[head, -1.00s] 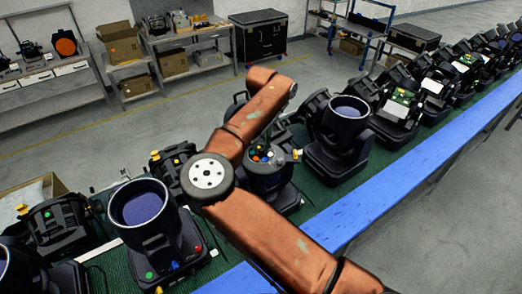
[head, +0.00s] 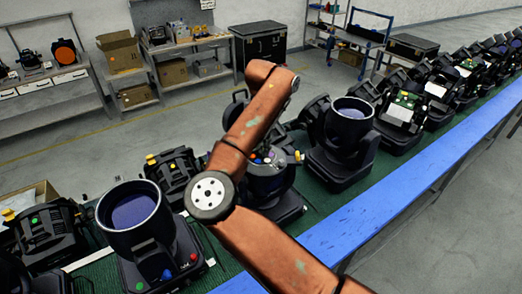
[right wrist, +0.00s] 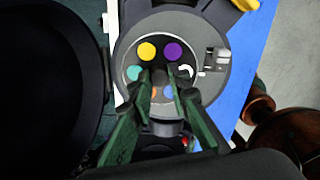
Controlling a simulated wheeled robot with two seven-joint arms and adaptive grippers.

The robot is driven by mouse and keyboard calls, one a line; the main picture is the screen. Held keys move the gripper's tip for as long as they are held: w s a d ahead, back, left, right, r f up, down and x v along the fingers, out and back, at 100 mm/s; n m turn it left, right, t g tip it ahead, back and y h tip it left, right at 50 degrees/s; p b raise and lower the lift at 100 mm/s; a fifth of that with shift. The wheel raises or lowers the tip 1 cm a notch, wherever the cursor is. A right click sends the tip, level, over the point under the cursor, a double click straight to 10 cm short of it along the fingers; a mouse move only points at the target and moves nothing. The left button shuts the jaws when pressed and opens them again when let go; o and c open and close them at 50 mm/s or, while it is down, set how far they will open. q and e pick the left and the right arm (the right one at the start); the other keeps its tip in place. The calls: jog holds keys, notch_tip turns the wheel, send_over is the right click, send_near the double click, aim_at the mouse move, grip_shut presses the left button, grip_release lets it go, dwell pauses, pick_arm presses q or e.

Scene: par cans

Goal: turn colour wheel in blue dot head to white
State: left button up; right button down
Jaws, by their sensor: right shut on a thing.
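An open black lamp head (head: 270,182) stands mid-bench, partly behind my right arm; I cannot make out a blue dot on it. In the right wrist view its round grey housing (right wrist: 222,92) holds the colour wheel, with yellow (right wrist: 147,51), purple (right wrist: 172,50), teal (right wrist: 134,73), white (right wrist: 186,71), blue and orange filters around a dark hub (right wrist: 160,74). My right gripper (right wrist: 160,80) has its green fingers either side of this hub, shut on it. The fingers cover part of the lower filters. My left gripper is not in view.
A lamp head (head: 133,213) with green, blue and red dots on its base stands close on the left. Another (head: 345,130) stands on the right. More line the green bench beyond. A blue rail (head: 400,195) runs along the near edge. Shelves stand behind.

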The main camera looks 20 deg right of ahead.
aim_at(261, 151)
jog(key=shift+m, duration=0.4)
jog(key=c, duration=1.8)
grip_release()
notch_tip(261, 151, up, 12)
